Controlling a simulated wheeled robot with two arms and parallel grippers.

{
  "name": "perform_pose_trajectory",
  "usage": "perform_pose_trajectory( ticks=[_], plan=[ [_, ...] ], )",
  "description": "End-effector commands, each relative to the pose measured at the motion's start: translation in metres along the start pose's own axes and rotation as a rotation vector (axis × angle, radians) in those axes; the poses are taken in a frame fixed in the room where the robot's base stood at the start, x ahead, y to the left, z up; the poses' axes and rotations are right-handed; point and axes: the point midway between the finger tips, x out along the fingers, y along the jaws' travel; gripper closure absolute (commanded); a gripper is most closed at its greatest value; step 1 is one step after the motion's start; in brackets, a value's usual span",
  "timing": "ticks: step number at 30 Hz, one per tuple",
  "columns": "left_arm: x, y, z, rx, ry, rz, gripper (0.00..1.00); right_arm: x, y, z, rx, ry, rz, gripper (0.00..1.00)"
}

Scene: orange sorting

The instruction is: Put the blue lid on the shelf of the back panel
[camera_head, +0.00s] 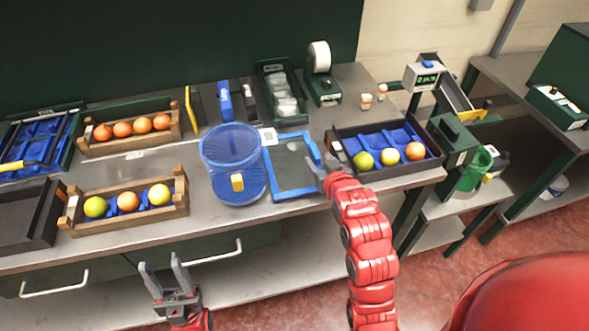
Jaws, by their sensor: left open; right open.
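The blue-rimmed flat square piece with a grey see-through middle, which looks like the blue lid (272,178), lies on the bench right of the clear blue tub (213,165). My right gripper (322,156) is open at the right edge of this piece; whether it touches the rim I cannot tell. My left gripper (163,266) is open and empty, low in front of the bench's drawers. The dark green back panel (180,40) rises behind the bench; no shelf on it can be made out.
Wooden crates of oranges (88,150) and mixed fruit (75,229) stand left on the bench (190,232). A dark tray with blue liner and fruit (435,160) is just right of my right gripper. A label roll dispenser (326,92) stands at the back.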

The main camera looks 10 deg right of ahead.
Motion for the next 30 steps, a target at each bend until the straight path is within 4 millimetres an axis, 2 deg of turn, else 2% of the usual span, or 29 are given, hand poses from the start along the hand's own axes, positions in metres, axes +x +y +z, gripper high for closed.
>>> perform_pose_trajectory(
  ticks=[5,11,15,23,30],
  plan=[
    [0.006,0.000,-0.001,0.000,0.000,0.000,0.51,0.007,0.000,-0.004,0.000,-0.002,0.000,0.43],
    [0.021,-0.001,-0.004,0.000,0.000,0.000,0.51,0.031,0.002,-0.011,-0.001,-0.002,0.000,0.43],
    [0.024,-0.001,-0.004,0.000,0.000,0.000,0.51,0.048,0.002,-0.007,0.000,-0.004,0.000,0.43],
    [0.024,-0.001,-0.004,0.000,0.000,0.000,0.51,0.053,0.003,-0.006,0.000,0.000,0.001,0.43],
    [0.024,-0.001,-0.004,0.000,0.000,0.000,0.51,0.052,0.003,-0.006,0.000,0.000,0.000,0.84]
  ],
)
